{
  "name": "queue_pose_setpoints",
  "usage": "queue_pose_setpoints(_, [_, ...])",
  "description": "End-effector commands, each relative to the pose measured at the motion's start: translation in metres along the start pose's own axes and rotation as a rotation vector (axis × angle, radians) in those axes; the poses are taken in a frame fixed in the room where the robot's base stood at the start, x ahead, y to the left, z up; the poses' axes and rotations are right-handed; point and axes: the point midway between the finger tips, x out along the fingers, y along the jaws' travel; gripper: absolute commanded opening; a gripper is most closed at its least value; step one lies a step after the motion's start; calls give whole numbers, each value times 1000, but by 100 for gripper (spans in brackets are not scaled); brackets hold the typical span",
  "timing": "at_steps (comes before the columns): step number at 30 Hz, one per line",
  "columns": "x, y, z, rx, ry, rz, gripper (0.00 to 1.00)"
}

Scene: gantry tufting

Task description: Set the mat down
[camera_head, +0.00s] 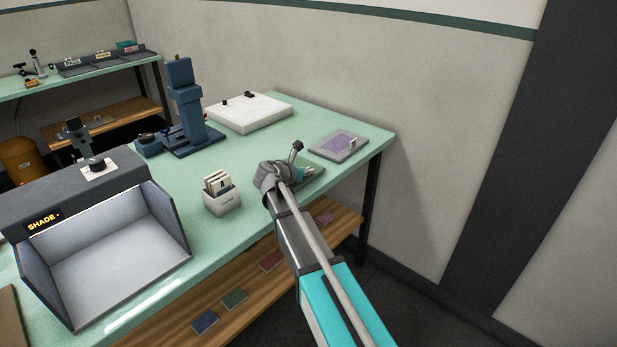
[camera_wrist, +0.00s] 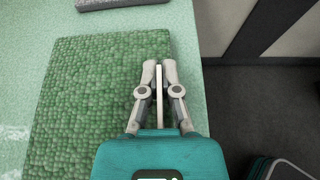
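The green mat (camera_wrist: 100,105) has a bumpy, tufted top and fills much of the wrist view. A thin pale upright tab (camera_wrist: 159,95) stands near its right side. My gripper (camera_wrist: 159,70) has both fingers closed on this tab, one on each side. In the head view my gripper (camera_head: 303,172) is over the table's front edge zone, and part of the green mat (camera_head: 316,181) shows beside it. My wrist hides the rest of the mat there. I cannot tell whether the mat's underside touches the table.
The green table (camera_head: 255,165) has its edge just right of the mat. A purple mat on a grey plate (camera_head: 322,150) lies behind. A white card holder (camera_head: 222,203), a blue stand (camera_head: 187,105), a white flat box (camera_head: 250,115) and the shade booth (camera_head: 115,250) stand left.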

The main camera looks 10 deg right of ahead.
Motion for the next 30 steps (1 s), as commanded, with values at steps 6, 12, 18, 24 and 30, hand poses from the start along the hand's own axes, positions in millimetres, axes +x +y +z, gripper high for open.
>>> queue_pose_setpoints(6, [2, 0, -4, 0, 0, 0, 0])
queue_pose_setpoints(12, [2, 0, -3, 0, 0, -1, 0])
queue_pose_setpoints(18, [3, 0, -7, 0, 0, -1, 5])
queue_pose_setpoints(24, [3, 0, -6, 1, 0, -1, 42])
queue_pose_setpoints(30, [3, -1, -6, 1, 0, -1, 43])
